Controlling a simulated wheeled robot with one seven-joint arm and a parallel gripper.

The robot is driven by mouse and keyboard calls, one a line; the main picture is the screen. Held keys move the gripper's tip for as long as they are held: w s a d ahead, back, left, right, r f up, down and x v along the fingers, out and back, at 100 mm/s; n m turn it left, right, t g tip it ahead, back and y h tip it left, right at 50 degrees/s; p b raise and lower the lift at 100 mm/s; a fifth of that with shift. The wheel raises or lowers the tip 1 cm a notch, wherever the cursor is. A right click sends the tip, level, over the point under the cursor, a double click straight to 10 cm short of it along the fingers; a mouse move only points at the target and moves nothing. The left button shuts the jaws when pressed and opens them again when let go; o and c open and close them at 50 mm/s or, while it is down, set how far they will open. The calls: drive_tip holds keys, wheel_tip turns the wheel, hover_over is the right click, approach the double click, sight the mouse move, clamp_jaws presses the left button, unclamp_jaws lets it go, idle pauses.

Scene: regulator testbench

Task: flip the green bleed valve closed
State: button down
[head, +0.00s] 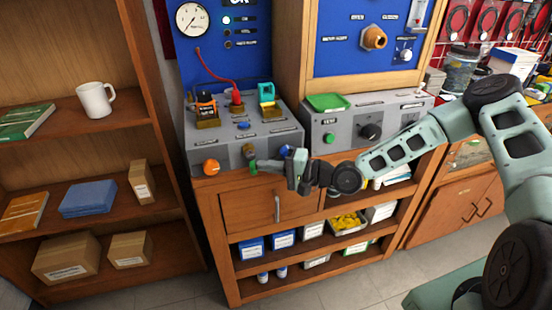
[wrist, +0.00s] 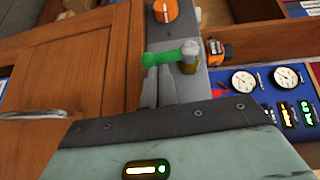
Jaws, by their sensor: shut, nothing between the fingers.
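The green bleed valve lever (wrist: 163,58) shows in the wrist view, pointing left from its brass-coloured body (wrist: 189,60) on the grey bench unit. My gripper (head: 256,164) reaches in from the right, close to the valve. In the wrist view its grey fingers (wrist: 160,82) are together and empty, just below the lever. I cannot tell whether they touch it.
An orange knob (head: 211,167) sits left of the valve; it also shows in the wrist view (wrist: 164,10). A wooden cabinet door with a metal handle (head: 277,208) lies below. A red cable (head: 215,72) hangs above the unit. The floor in front is clear.

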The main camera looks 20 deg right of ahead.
drive_tip(key=shift+a+f+b, duration=0.1)
drive_tip(key=shift+f+b, duration=0.1)
drive_tip(key=shift+b, duration=0.1)
idle(0.4)
drive_tip(key=b+v, duration=0.2)
drive_tip(key=v, duration=1.5)
drive_tip(key=s+a+f+n+g+h, duration=0.35)
drive_tip(key=a+n+g+h, duration=0.3)
drive_tip(key=h, duration=0.25)
drive_tip(key=s+a+r+n+g+h, duration=0.1)
drive_tip(key=s+a+r+n+h, duration=0.1)
drive_tip(key=s+r, duration=0.5)
drive_tip(key=s+a+r+n+g+h+p, duration=0.1)
drive_tip(key=s+a+r+n, duration=0.4)
drive_tip(key=s, duration=0.8)
wheel_tip(320, 180, up, 3)
drive_tip(key=shift+a+f+g+h, duration=0.25)
drive_tip(key=shift+a+g+h, duration=0.3)
drive_tip(key=shift+a+h, duration=0.25)
